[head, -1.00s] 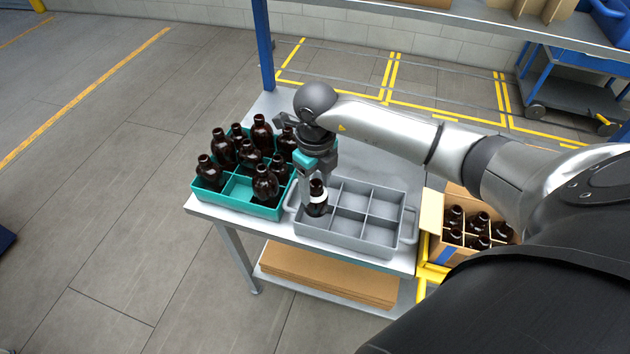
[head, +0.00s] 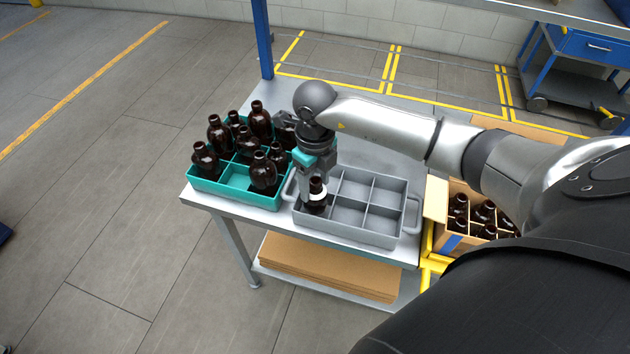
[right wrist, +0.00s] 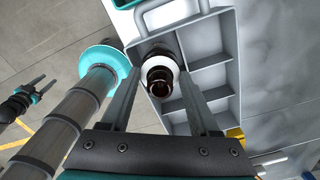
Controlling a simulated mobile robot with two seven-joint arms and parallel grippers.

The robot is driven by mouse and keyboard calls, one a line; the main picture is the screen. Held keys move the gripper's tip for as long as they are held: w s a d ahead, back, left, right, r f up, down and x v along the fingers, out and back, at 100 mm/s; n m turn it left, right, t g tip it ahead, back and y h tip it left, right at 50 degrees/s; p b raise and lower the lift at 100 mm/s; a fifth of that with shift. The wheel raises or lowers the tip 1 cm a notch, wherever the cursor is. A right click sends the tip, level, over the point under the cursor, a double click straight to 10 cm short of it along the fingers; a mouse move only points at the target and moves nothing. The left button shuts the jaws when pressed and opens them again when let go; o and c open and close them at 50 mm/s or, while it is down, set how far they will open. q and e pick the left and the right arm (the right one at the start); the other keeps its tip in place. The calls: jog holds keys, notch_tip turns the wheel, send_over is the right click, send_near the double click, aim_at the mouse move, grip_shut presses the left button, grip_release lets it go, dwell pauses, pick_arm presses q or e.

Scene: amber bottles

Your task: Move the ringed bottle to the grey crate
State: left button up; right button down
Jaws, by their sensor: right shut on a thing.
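The ringed bottle (head: 316,204) is dark amber with a white ring round its shoulder. It stands upright in the front-left compartment of the grey crate (head: 365,238); whether its base touches the floor there is hidden. My right gripper (head: 317,181) comes down from above and is shut on it at the neck. In the right wrist view the bottle's open mouth (right wrist: 159,84) shows between the two fingers. The crate's other visible compartments are empty. My left gripper (right wrist: 40,88) appears small at the left of the right wrist view; its jaw opening is unclear.
A teal crate (head: 235,199) with several amber bottles stands just left of the grey crate. A cardboard box (head: 450,245) of bottles is at the right, beyond the table's edge. The table top (head: 375,155) behind the grey crate is clear.

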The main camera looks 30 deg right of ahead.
jog(key=shift+f, duration=0.25)
jog(key=shift+f+b, duration=1.25)
jog(key=shift+c, duration=0.2)
grip_release()
jog(key=shift+r, duration=0.1)
notch_tip(320, 180, up, 15)
jog(key=shift+r+p, duration=0.1)
jog(key=shift+p, duration=0.2)
